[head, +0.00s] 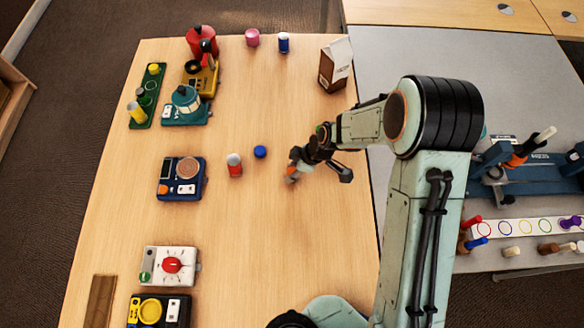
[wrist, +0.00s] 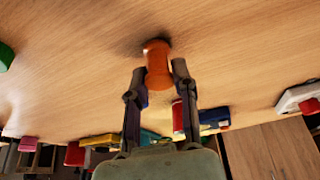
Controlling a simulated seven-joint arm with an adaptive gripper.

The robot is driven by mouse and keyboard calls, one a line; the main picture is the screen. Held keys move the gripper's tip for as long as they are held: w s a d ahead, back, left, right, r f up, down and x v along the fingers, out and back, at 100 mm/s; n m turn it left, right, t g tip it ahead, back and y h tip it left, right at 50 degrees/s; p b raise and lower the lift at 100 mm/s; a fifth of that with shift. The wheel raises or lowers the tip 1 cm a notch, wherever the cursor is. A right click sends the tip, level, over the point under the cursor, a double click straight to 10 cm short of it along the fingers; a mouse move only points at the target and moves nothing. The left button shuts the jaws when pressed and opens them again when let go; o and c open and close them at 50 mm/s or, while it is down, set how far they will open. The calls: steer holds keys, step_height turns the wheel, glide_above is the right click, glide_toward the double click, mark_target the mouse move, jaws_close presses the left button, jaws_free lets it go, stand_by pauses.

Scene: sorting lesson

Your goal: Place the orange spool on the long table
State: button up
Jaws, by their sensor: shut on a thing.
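The orange spool (wrist: 158,62) is between the two fingertips of my gripper (wrist: 159,74) in the wrist view, and the gripper is shut on it. Its far end is at or very close to the wooden table top, with a dark shadow beside it; I cannot tell if it touches. In the head view my gripper (head: 297,168) is low over the right-middle part of the long wooden table (head: 290,235), and only a little of the spool (head: 291,178) shows there, partly hidden by the fingers.
A blue cap (head: 260,152) and a red-and-white cylinder (head: 234,165) stand left of my gripper. Several devices line the table's left side, including a dark blue scale (head: 181,178). A carton (head: 336,65) stands at the back right. The table's front right is clear. A grey bench (head: 410,50) adjoins it.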

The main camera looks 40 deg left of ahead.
steer(key=shift+f, duration=0.2)
steer(key=o, duration=0.7)
steer(key=shift+r, duration=0.15)
steer(key=w+d+r+m+t, duration=0.1)
steer(key=w+d+r+m, duration=0.1)
steer(key=d+r, duration=0.4)
steer(key=w+d+r+m, duration=0.15)
steer(key=d+r, duration=0.25)
steer(key=r, duration=0.5)
steer(key=d+r+m+t+h, duration=0.1)
steer(key=d+r+m, duration=0.2)
steer(key=d+m, duration=0.15)
steer(key=d+r+m+h, duration=0.1)
steer(key=d+r+m, duration=0.15)
steer(key=d, duration=0.35)
steer(key=s+d+m, duration=0.3)
steer(key=m, duration=0.1)
steer(key=s+d+r+m, duration=0.1)
steer(key=s+d+m, duration=0.3)
steer(key=s+d+r+m+h, duration=0.1)
steer(key=s+d+m, duration=0.3)
steer(key=m, duration=0.1)
steer(key=shift+d+r, duration=0.25)
